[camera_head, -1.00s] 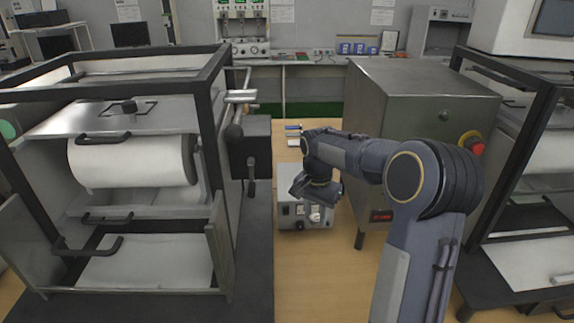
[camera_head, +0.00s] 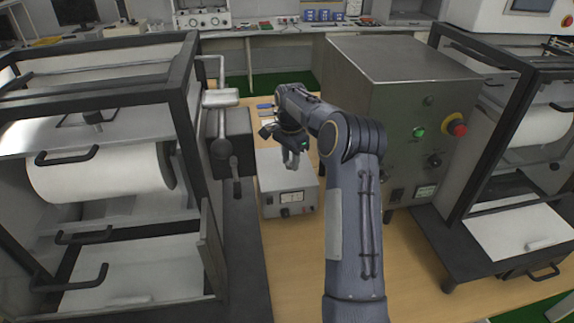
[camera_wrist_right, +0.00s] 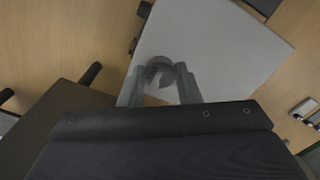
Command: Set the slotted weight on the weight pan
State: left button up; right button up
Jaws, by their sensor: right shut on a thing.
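My right gripper (camera_head: 290,158) is over the top of a small grey instrument box (camera_head: 267,200) on the wooden bench. In the right wrist view, my right gripper (camera_wrist_right: 160,88) is shut on a small grey, rounded, C-shaped piece, the slotted weight (camera_wrist_right: 159,68), held between the two fingertips. The pale top of the box fills the middle behind it. In the head view the weight is too small to tell from the fingers. I cannot tell the weight pan for sure; a light grey flat plate (camera_head: 220,98) sits high on the left machine. My left gripper is out of view.
A black-framed machine with a white roll (camera_head: 100,174) stands at left, its black lever (camera_head: 235,170) close to the box. A large steel cabinet (camera_head: 395,80) stands right of my arm. Bare wooden bench (camera_head: 420,270) lies at the front right.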

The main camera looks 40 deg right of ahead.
aim_at(287, 177)
jog(key=w+f, duration=0.2)
jog(key=shift+w+d+f+p, duration=0.1)
jog(key=shift+d+f+p, duration=0.2)
jog(key=shift+f+p, duration=0.05)
notch_tip(287, 177, down, 3)
jog(key=shift+f, duration=0.1)
jog(key=shift+f, duration=0.1)
jog(key=o, duration=1)
